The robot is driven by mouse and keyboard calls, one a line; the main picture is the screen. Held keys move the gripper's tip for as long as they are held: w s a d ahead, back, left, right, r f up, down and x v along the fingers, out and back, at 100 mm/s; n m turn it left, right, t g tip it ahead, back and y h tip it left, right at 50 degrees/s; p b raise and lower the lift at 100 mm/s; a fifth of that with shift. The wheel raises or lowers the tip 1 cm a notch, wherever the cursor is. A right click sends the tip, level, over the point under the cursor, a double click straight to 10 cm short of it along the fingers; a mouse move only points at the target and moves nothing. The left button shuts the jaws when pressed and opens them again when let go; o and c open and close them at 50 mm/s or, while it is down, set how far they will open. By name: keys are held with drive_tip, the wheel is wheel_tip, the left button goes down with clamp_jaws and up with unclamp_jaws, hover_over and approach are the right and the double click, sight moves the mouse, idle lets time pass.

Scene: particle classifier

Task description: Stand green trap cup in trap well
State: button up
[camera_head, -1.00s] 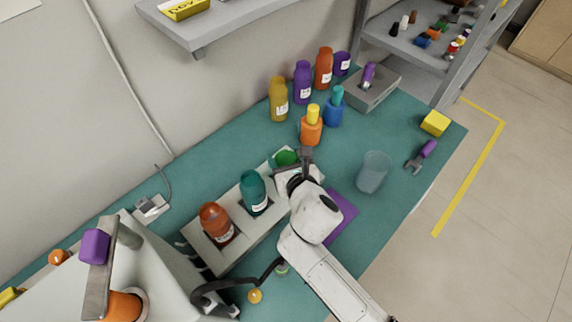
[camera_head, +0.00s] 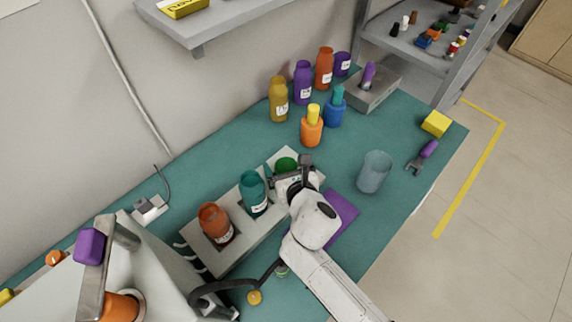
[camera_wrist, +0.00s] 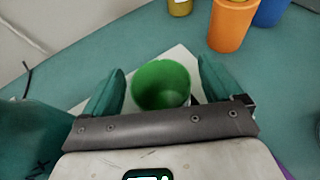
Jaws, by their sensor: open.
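The green trap cup (camera_head: 286,164) stands at the far end of the pale block, beside the teal bottle (camera_head: 252,190). In the wrist view the cup (camera_wrist: 161,84) is open-topped, looks upright and sits between my two teal fingers. My gripper (camera_wrist: 162,88) is open around it, with a visible gap on each side. In the head view my gripper (camera_head: 291,179) is at the cup's near side and partly covers it. The cup's base and the well around it are hidden, so I cannot tell how deep it sits.
The pale block (camera_head: 245,245) also holds an orange-red bottle (camera_head: 214,222). A clear beaker (camera_head: 373,172) and a purple mat (camera_head: 343,214) lie to the right. An orange bottle (camera_head: 312,128) and a blue bottle (camera_head: 334,110) stand behind. The right part of the table is mostly clear.

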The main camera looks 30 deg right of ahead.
drive_tip(key=shift+r, duration=0.2)
drive_tip(key=v, duration=1.2)
drive_tip(key=shift+f, duration=0.15)
